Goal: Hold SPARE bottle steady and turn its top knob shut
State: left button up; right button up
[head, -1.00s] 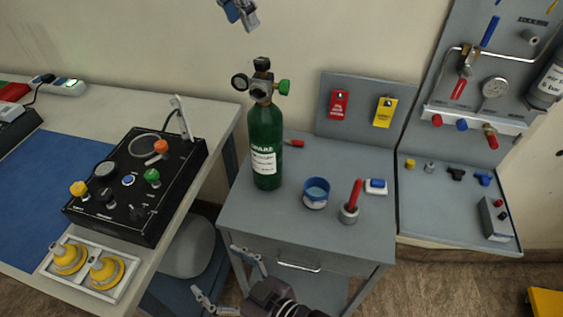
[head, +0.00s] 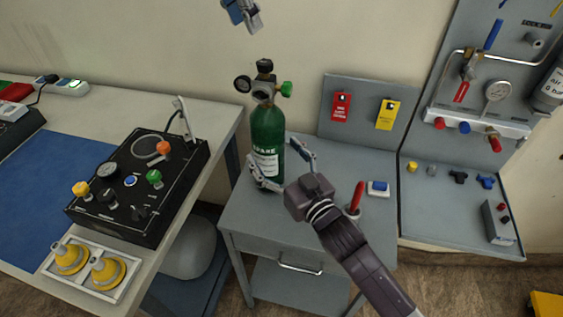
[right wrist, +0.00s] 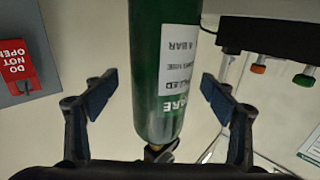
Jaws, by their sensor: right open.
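The green SPARE bottle (head: 267,128) stands upright on the grey cart top, with a white label on its front. On its regulator are a black top knob (head: 265,66), a green side knob (head: 287,89) and a round gauge (head: 243,84). My right gripper (head: 272,152) is open, its fingers on either side of the bottle's lower body. In the right wrist view the bottle (right wrist: 152,75) is between the open fingers, with visible gaps on both sides. My left gripper (head: 243,13) hangs above the bottle, partly cut off at the top edge; its opening is unclear.
A red-handled tool in a holder (head: 356,198) and a blue-and-white block (head: 378,188) stand to the right. Behind is a panel with red (head: 341,107) and yellow tags (head: 387,114). A black control box (head: 138,185) is left.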

jog(key=x, duration=0.3)
jog(key=shift+w+a, duration=0.15)
jog(key=shift+w, duration=0.1)
